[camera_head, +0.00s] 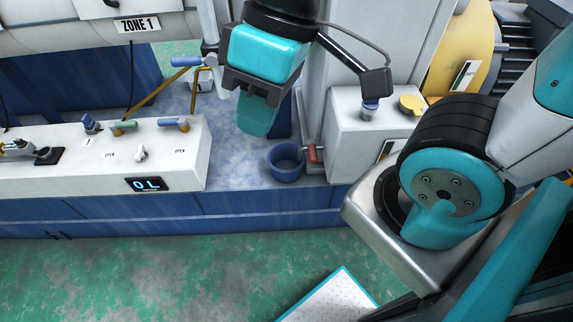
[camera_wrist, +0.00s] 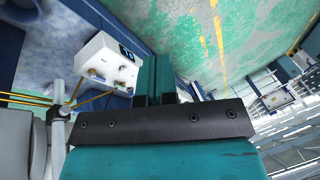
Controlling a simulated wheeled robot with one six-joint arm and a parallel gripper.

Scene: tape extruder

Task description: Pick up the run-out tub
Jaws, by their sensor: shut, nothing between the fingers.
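A round blue tub (camera_head: 285,165), which I take for the run-out tub, stands upright on the blue bench deck, beside a small red-handled valve (camera_head: 313,154). Its inside looks empty from here. My gripper (camera_head: 258,122) hangs in the upper middle of the head view, up and to the left of the tub in the picture, apart from it. Its teal fingers are together with nothing between them.
A white control box (camera_head: 100,160) with valves and a display stands on the left. Bent brass pipes (camera_head: 165,88) and a small white cup (camera_head: 200,80) are behind my gripper's left. A white box (camera_head: 350,115) with knobs closely flanks the tub's right. Green floor lies in front.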

